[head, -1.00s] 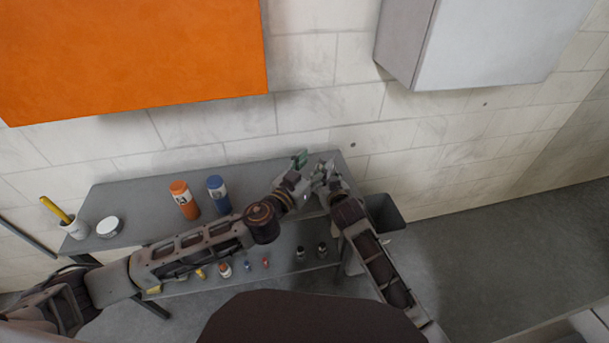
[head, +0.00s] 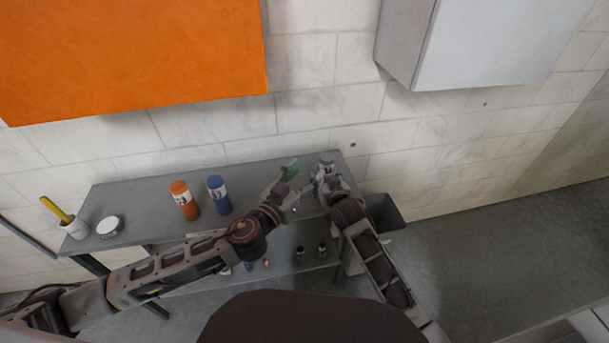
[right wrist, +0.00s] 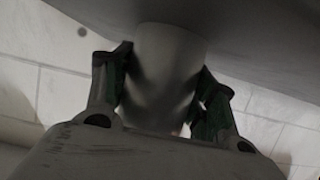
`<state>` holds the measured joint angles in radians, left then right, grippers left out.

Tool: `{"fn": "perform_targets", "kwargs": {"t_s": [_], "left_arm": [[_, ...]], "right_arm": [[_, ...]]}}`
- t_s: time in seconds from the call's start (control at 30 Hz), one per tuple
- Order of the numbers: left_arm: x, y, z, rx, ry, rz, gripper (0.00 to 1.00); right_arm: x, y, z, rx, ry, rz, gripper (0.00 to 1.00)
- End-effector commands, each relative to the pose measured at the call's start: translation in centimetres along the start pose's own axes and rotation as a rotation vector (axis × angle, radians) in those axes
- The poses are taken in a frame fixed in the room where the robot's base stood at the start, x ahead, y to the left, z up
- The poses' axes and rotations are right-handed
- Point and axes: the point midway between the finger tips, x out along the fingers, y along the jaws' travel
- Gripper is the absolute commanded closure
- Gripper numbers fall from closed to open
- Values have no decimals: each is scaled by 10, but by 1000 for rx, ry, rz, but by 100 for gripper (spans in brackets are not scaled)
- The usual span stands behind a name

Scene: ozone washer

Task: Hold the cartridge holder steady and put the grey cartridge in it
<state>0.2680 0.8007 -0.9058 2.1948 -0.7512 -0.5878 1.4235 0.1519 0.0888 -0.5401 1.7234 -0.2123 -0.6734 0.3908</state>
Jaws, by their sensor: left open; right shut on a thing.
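My right gripper (head: 324,172) is at the right end of the table top. In the right wrist view its two fingers are shut on a grey cylinder (right wrist: 165,75), which meets a broad grey surface. I cannot tell whether this cylinder is the grey cartridge or the cartridge holder, nor see a second such part. In the head view the cylinder is mostly hidden by the gripper. My left gripper (head: 291,189) is open, its green finger pad showing, just left of the right gripper and apart from it.
An orange bottle (head: 184,200) and a blue bottle (head: 219,195) stand on the grey table (head: 145,195). A white round tub (head: 109,227) and a cup (head: 75,229) are at its left. Small dark bottles (head: 322,249) stand on the lower shelf. A grey bin (head: 388,212) is at the right.

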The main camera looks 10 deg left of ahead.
Motion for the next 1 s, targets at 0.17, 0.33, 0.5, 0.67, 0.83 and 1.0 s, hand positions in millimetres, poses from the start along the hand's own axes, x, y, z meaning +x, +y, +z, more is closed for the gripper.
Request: {"fn": "perform_targets", "kwargs": {"t_s": [0.17, 0.33, 0.5, 0.67, 0.83, 1.0], "left_arm": [[0, 0, 0, 0, 0, 0, 39], [0, 0, 0, 0, 0, 0, 39], [0, 0, 0, 0, 0, 0, 39], [0, 0, 0, 0, 0, 0, 39], [0, 0, 0, 0, 0, 0, 39], [0, 0, 0, 0, 0, 0, 39]], "right_arm": [[0, 0, 0, 0, 1, 0, 71], [0, 0, 0, 0, 1, 0, 31], [0, 0, 0, 0, 1, 0, 18], [0, 0, 0, 0, 0, 0, 18], [-1, 0, 0, 0, 0, 0, 18], [-5, 0, 0, 0, 0, 0, 18]]}}
